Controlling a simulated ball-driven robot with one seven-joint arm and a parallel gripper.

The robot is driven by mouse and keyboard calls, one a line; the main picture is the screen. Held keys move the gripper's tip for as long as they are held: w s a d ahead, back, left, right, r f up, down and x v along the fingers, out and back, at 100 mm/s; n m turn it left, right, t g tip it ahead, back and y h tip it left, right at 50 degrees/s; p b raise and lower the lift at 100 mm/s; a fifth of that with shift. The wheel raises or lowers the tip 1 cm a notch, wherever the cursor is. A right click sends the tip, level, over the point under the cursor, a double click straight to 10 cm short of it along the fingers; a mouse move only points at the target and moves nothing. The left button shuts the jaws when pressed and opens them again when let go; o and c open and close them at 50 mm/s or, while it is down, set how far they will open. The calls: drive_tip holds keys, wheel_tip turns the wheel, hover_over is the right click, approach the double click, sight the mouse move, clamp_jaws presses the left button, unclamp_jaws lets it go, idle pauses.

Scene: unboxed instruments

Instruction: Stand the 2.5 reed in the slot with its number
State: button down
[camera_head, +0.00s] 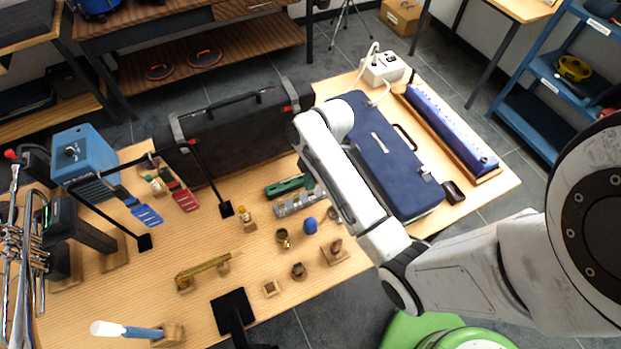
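I cannot make out the 2.5 reed or any number in this view. A small grey block (290,207) with notches along its top lies on the wooden table (215,265) near the middle; whether it is the slotted holder is unclear. A green, narrow object (284,187) lies just behind it. My white arm reaches in from the right and bends over the dark blue case, covering part of the table right of the grey block. The arm's end is turned away or hidden behind its own link, so my gripper does not show.
A black case (235,130) stands at the back and a dark blue case (390,165) lies to the right. A blue ball-like piece (310,225), a brass piece (205,268) and a black stand plate (232,310) are near the front. Brass instruments stand at far left.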

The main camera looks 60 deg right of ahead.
sight(311, 192)
drive_tip(key=shift+f+p, duration=0.35)
drive_tip(key=shift+f, duration=0.3)
idle(1.9)
drive_tip(key=shift+d+b+x, duration=0.25)
drive_tip(key=shift+b+x, duration=0.4)
drive_tip(key=shift+x, duration=0.6)
idle(0.9)
drive_tip(key=shift+s+f, duration=0.1)
drive_tip(key=shift+s, duration=0.05)
drive_tip(key=c, duration=1.3)
unclamp_jaws()
drive_tip(key=p+v, duration=0.1)
drive_tip(key=v, duration=1)
drive_tip(key=shift+d+f, duration=0.1)
